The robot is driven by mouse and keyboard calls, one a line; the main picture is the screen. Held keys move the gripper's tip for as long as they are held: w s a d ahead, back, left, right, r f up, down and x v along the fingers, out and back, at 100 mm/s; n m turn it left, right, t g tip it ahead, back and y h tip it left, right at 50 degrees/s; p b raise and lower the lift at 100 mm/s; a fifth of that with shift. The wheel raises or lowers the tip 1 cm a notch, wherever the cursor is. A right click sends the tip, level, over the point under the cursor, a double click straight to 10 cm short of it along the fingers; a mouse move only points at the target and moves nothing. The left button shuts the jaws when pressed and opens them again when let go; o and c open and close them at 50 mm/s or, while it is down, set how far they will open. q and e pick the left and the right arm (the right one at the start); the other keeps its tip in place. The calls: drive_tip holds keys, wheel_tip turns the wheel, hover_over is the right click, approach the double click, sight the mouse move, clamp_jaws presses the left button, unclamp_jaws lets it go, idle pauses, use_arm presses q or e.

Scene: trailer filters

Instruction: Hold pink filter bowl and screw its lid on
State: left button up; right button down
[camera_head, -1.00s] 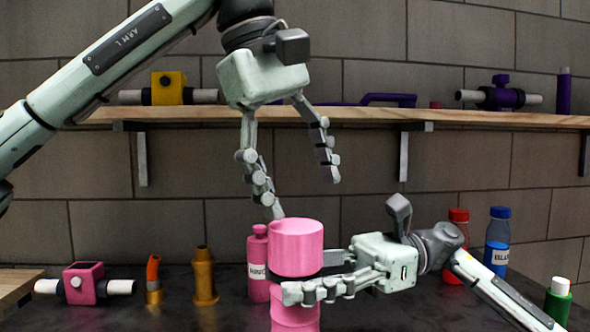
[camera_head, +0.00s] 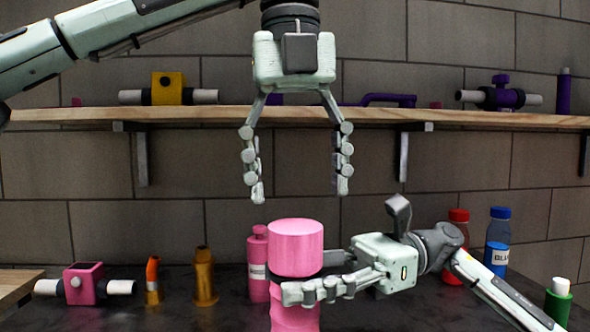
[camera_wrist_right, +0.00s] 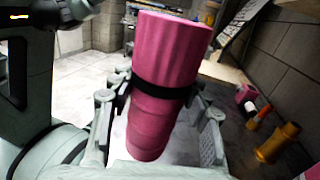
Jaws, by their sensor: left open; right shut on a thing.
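The pink filter bowl (camera_head: 295,316) stands upright in my right gripper (camera_head: 312,289), which is shut around it. The pink lid (camera_head: 295,246) sits on top, with a dark band between the two. The right wrist view also shows the bowl (camera_wrist_right: 150,130) between the fingers, with the lid (camera_wrist_right: 172,50) above it. My left gripper (camera_head: 297,190) is open, empty and pointing down, a little above the lid and apart from it. I cannot tell how tightly the lid sits on the bowl.
A pink bottle (camera_head: 258,270) stands just left of the lid. A pink filter head (camera_head: 84,284) and gold fittings (camera_head: 204,278) are further left. Red and blue bottles (camera_head: 498,240) stand at the right. A wooden shelf (camera_head: 370,117) runs behind my left gripper.

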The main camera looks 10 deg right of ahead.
sight(295, 225)
use_arm(q)
drive_tip(key=n, duration=0.4)
drive_tip(key=shift+a+r+n, duration=0.1)
drive_tip(key=shift+r+n, duration=0.15)
drive_tip(key=shift+n, duration=0.05)
drive_tip(key=n, duration=0.3)
drive_tip(key=shift+a+r+n+y, duration=0.1)
drive_tip(key=shift+r+n+y, duration=0.05)
drive_tip(key=shift+n+y, duration=0.15)
drive_tip(key=shift+f, duration=4.05)
